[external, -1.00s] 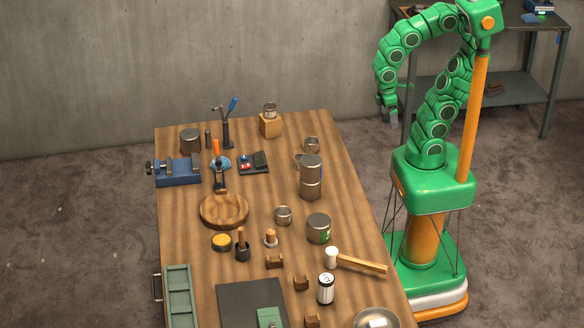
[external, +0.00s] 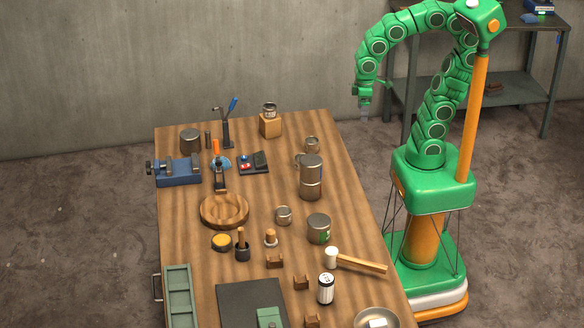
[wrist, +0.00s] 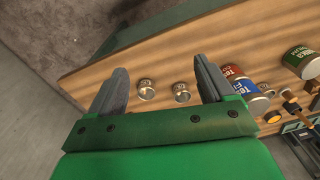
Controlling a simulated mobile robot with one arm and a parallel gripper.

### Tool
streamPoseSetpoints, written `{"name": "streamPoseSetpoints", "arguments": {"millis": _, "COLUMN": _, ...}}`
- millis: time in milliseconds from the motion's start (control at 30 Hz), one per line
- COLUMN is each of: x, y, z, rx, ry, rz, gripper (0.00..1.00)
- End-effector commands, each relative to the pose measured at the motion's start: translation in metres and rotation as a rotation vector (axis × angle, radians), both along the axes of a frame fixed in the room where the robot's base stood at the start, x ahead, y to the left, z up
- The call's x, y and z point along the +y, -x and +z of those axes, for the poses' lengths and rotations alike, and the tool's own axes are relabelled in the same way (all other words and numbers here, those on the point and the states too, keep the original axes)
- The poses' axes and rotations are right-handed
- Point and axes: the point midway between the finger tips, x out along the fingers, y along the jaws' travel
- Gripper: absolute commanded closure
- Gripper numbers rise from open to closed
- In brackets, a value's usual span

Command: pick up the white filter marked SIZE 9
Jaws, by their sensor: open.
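A white cylinder with black markings (external: 326,288) stands upright near the front right of the workbench in the external view. Its lettering is too small to read, so I cannot tell whether it is the SIZE 9 filter. A white object (external: 378,323) also lies in a metal bowl (external: 360,318) at the bottom edge, partly cut off. My gripper (external: 364,108) hangs beyond the bench's right edge, far from both. In the wrist view my gripper (wrist: 160,84) has its two fingers wide apart with nothing between them. No white filter can be made out there.
The wooden bench (external: 350,215) holds stacked cans (external: 311,178), another can (external: 319,228), a small metal cup (external: 283,215), a mallet (external: 360,263), a round wooden dish (external: 224,210) and a blue vise (external: 177,172). A shelf (external: 490,85) stands behind my arm.

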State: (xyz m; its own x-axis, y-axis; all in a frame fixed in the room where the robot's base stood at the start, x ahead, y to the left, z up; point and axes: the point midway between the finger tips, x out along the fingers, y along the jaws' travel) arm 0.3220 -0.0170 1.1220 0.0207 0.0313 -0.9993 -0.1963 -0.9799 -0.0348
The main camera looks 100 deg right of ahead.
Motion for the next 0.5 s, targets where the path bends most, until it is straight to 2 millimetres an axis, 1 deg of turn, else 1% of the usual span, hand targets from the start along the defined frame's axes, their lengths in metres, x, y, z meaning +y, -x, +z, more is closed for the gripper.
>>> {"name": "streamPoseSetpoints", "arguments": {"millis": 33, "x": -0.004, "y": -0.012, "z": 0.004, "rx": -0.020, "ry": -0.002, "rz": -0.025, "gripper": 0.18}}
{"name": "streamPoseSetpoints", "arguments": {"millis": 100, "x": -0.008, "y": -0.027, "z": 0.009, "rx": -0.048, "ry": -0.004, "rz": -0.052, "gripper": 0.18}}
{"name": "streamPoseSetpoints", "arguments": {"millis": 300, "x": -0.020, "y": -0.060, "z": 0.017, "rx": -0.106, "ry": -0.008, "rz": -0.120, "gripper": 0.18}}
{"name": "streamPoseSetpoints", "arguments": {"millis": 500, "x": -0.033, "y": -0.089, "z": 0.028, "rx": -0.160, "ry": -0.013, "rz": -0.181, "gripper": 0.18}}
